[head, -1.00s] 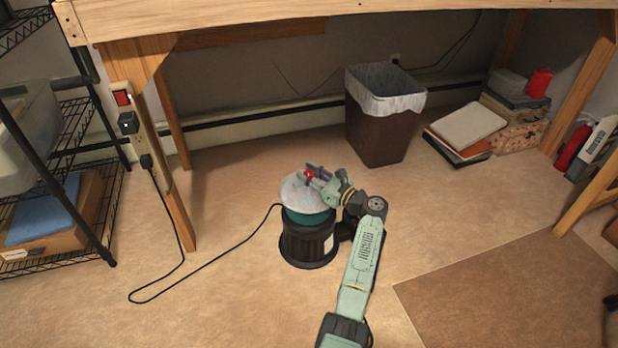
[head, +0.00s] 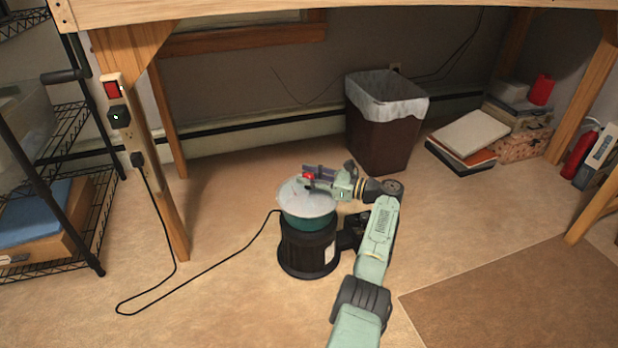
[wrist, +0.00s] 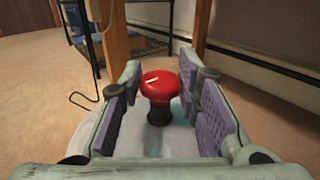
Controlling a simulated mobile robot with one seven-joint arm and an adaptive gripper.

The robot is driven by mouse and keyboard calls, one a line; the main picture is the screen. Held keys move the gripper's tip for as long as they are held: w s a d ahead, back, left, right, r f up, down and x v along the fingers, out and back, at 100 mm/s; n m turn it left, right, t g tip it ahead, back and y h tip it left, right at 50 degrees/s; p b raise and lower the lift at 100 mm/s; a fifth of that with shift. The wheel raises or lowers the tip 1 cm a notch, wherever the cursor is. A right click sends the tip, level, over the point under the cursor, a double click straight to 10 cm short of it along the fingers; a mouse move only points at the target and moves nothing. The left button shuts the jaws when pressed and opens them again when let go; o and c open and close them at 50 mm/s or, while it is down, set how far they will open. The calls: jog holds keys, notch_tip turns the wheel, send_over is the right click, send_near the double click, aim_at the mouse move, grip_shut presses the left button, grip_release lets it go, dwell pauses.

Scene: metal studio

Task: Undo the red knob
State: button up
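The red knob (wrist: 161,86) stands upright on a dark stem in the middle of a pale round lid. In the wrist view it is between the two purple finger pads of my gripper (wrist: 165,105), with a visible gap on each side. My gripper is open around the knob and does not appear to touch it. In the head view the red knob (head: 309,176) shows small beside my gripper (head: 313,178). The pale lid (head: 297,203) tops a teal and black drum-shaped machine (head: 307,248) on the floor.
A black cord (head: 215,258) runs from the machine to a power strip (head: 125,120) on the wooden table leg. A lined brown bin (head: 384,135) stands behind. A wire shelf (head: 75,215) is at left.

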jog(key=o, duration=0.4)
jog(key=shift+c, duration=0.2)
jog(key=v, duration=1.2)
